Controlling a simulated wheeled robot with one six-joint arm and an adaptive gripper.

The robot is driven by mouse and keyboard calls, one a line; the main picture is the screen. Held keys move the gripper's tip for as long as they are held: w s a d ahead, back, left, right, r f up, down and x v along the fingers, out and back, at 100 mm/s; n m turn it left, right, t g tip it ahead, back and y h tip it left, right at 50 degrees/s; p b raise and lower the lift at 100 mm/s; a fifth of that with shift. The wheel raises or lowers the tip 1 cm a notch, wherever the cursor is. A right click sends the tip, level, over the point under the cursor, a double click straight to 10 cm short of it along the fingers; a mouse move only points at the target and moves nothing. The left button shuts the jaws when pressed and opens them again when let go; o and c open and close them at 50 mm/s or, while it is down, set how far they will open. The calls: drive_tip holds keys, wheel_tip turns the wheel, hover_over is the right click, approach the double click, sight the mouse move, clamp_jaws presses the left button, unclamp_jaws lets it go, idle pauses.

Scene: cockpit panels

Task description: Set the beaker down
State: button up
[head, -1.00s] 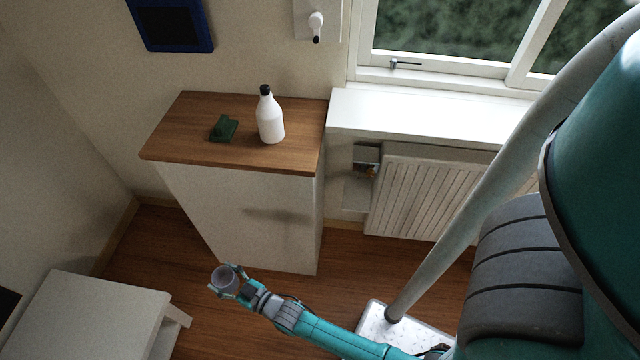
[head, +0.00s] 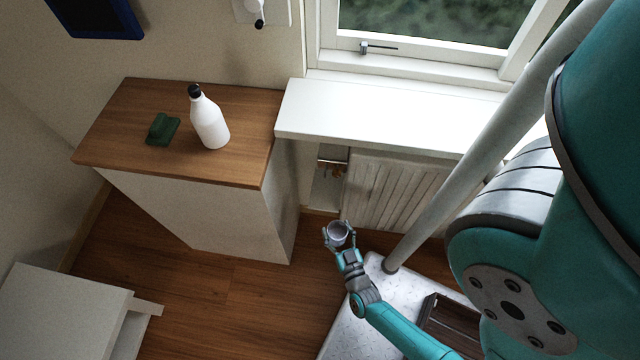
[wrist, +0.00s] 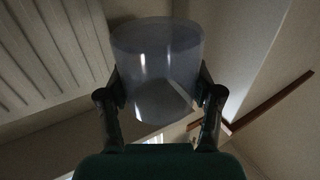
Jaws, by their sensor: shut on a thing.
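The beaker (head: 338,234) is a clear, greyish cup held in my gripper (head: 337,238), in front of the radiator and below the level of the cabinet top in the head view. In the wrist view the beaker (wrist: 157,68) fills the upper middle. The two fingers of my gripper (wrist: 160,95) press on its sides, one left and one right. Nothing is seen touching the beaker apart from the fingers.
A wood-topped cabinet (head: 240,172) stands at left with a white bottle (head: 210,124) and a dark green object (head: 162,129) on it. A white windowsill (head: 370,118) is above the radiator (head: 395,190). A white table (head: 60,310) is at lower left.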

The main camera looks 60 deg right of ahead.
drive_tip(key=shift+s+d+h, duration=0.3)
drive_tip(key=shift+s, duration=0.2)
drive_tip(key=shift+d, duration=0.25)
drive_tip(key=x, duration=1.6)
drive_tip(key=shift+w+d+f, duration=0.15)
drive_tip(key=shift+d+f, duration=0.05)
drive_tip(key=shift+f, duration=0.1)
drive_tip(key=shift+w+d+f, duration=0.25)
drive_tip(key=shift+f, duration=0.45)
drive_tip(key=shift+w+d+f, duration=0.2)
drive_tip(key=shift+d+f, duration=0.05)
drive_tip(key=shift+f, duration=0.8)
drive_tip(key=shift+f, duration=0.1)
drive_tip(key=o, duration=1.2)
drive_tip(key=shift+o, duration=0.2)
